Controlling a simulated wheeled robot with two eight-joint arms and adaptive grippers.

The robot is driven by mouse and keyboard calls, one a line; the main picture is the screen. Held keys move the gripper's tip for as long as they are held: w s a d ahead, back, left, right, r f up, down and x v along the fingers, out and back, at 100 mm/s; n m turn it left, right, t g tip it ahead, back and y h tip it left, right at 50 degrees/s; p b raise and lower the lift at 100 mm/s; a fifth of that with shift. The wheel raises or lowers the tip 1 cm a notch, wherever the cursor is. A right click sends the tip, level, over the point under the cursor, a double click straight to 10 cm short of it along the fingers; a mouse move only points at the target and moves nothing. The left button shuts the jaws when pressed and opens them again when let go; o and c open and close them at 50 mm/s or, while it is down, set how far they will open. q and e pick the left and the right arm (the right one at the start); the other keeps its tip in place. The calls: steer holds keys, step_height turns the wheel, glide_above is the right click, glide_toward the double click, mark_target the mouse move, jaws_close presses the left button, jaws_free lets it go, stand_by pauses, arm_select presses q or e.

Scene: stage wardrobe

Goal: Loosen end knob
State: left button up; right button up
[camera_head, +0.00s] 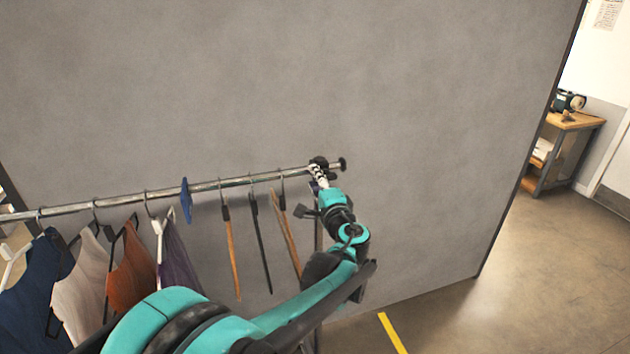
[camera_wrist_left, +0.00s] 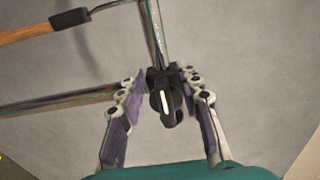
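A black knob with a white stripe (camera_wrist_left: 166,98) sits at the joint of the metal rack bars in the left wrist view. In the head view, the black fitting (camera_head: 319,162) is near the right end of the rail (camera_head: 240,181), with a black end piece (camera_head: 343,164) beyond it. My left gripper (camera_head: 318,175) is at this joint, below the rail. In the left wrist view its fingers (camera_wrist_left: 160,83) stand apart on either side of the knob, with the knob between them. I cannot tell whether a fingertip touches it. My right gripper is not in view.
Empty hangers (camera_head: 231,255) hang from the rail just left of my left gripper. A blue divider (camera_head: 186,200) and several garments (camera_head: 134,268) hang farther left. A grey panel (camera_head: 300,80) stands behind the rack. Open floor and a wooden bench (camera_head: 573,121) are at right.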

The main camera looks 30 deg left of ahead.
arm_select(q)
steer(key=shift+s, duration=0.1)
steer(key=v, duration=1.2)
